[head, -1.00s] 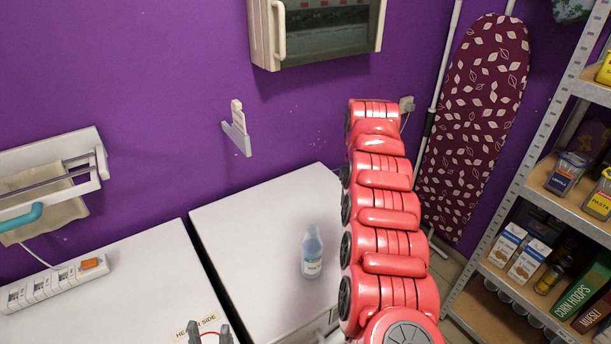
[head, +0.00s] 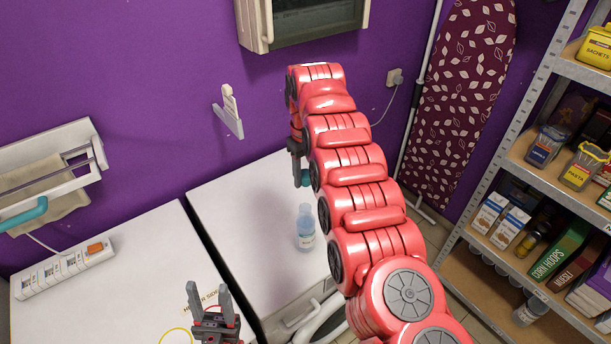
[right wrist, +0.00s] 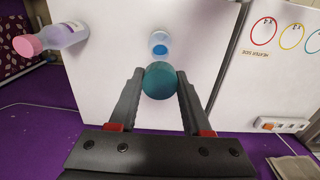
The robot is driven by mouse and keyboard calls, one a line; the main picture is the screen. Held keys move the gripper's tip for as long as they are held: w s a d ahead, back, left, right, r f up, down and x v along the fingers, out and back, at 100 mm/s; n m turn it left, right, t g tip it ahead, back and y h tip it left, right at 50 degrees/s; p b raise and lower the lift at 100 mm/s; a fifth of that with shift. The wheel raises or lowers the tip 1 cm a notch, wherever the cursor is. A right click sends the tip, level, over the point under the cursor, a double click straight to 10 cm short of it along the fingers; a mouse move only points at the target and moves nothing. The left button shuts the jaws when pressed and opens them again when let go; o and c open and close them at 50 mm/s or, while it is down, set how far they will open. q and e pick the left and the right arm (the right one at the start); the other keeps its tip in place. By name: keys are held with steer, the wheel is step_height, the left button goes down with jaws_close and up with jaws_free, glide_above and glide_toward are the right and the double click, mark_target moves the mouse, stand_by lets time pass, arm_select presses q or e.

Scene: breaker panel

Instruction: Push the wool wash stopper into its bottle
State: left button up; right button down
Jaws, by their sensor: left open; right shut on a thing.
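My right gripper (head: 300,170) is shut on a teal, round-topped stopper (head: 303,179), above the white top and beyond the bottle. The stopper also shows between the fingertips in the right wrist view (right wrist: 160,80). A clear bottle of pale blue liquid (head: 305,230) stands upright and open on the white top. My left gripper (head: 210,298) is open and empty above the left white top.
A power strip (head: 62,270) lies on the left white top (head: 130,260). A filled shelf (head: 540,180) stands at right.

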steer(key=shift+f+b, duration=3.95)
steer(key=shift+b, duration=0.05)
steer(key=shift+b, duration=0.4)
steer(key=shift+f+b, duration=1.3)
steer(key=shift+b, duration=0.05)
steer(key=shift+c, duration=1.3)
jaws_free()
steer(key=shift+r, duration=0.1)
step_height(320, 180, up, 8)
steer(key=p, duration=0.7)
steer(key=shift+p, duration=0.3)
